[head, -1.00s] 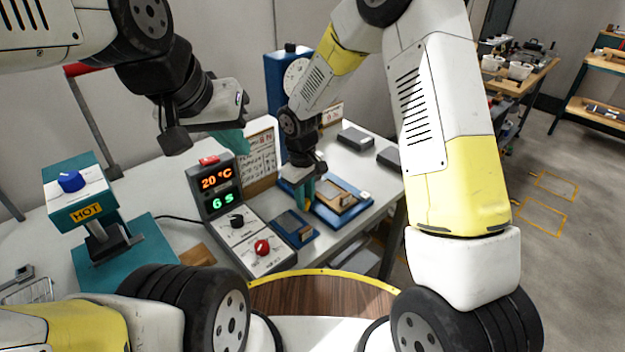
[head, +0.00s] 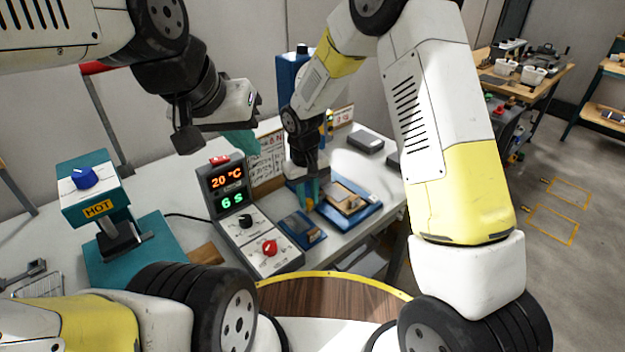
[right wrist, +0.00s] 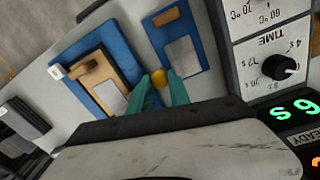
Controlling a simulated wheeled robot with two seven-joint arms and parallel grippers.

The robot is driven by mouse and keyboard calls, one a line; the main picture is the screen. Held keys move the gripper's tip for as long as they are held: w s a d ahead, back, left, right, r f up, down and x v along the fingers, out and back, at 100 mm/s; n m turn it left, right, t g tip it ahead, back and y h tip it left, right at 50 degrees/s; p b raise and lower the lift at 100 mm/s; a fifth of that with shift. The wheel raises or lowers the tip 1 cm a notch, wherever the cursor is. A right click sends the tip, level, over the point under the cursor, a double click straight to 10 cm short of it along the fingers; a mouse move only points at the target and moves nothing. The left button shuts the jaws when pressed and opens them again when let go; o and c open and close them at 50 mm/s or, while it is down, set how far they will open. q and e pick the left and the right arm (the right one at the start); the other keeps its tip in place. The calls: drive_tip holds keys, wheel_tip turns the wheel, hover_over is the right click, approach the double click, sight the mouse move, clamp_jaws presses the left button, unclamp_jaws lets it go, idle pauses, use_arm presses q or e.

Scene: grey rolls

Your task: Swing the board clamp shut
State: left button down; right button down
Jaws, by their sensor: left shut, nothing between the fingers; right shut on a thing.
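The blue board fixture (head: 370,209) lies on the bench, with a pale board and a wooden block (head: 350,204) on it. It also shows in the right wrist view (right wrist: 121,58). My right gripper (head: 309,196) points down at the fixture's left edge. Its teal fingers (right wrist: 164,88) are shut on a small yellow knob (right wrist: 159,79). The clamp's arm is mostly hidden by the fingers, and I cannot tell its angle. My left gripper (head: 243,143) is shut and empty, raised above the bench behind the control box.
A smaller blue plate (head: 303,230) with a grey pad and wooden block lies close in front of my right gripper. The control box (head: 248,222) stands left of it, reading 20 °C and 6 s. A teal press marked HOT (head: 93,190) stands further left. A blue column (head: 292,85) rises behind.

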drive_tip(key=shift+w, duration=0.1)
drive_tip(key=c, duration=1.2)
unclamp_jaws()
drive_tip(key=shift+a+r, duration=0.2)
drive_tip(key=shift+r, duration=3.75)
drive_tip(key=s+d+r+m+t+y, duration=0.1)
drive_tip(key=s+d+r+m+t, duration=0.1)
drive_tip(key=s+d+r, duration=0.6)
drive_tip(key=s+d+r+m+t+y, duration=0.15)
drive_tip(key=s+d+r, duration=0.25)
drive_tip(key=d+r, duration=0.6)
drive_tip(key=s+d+r+m+t, duration=0.2)
drive_tip(key=s+d+r, duration=0.1)
drive_tip(key=s, duration=0.4)
drive_tip(key=shift+s, duration=0.4)
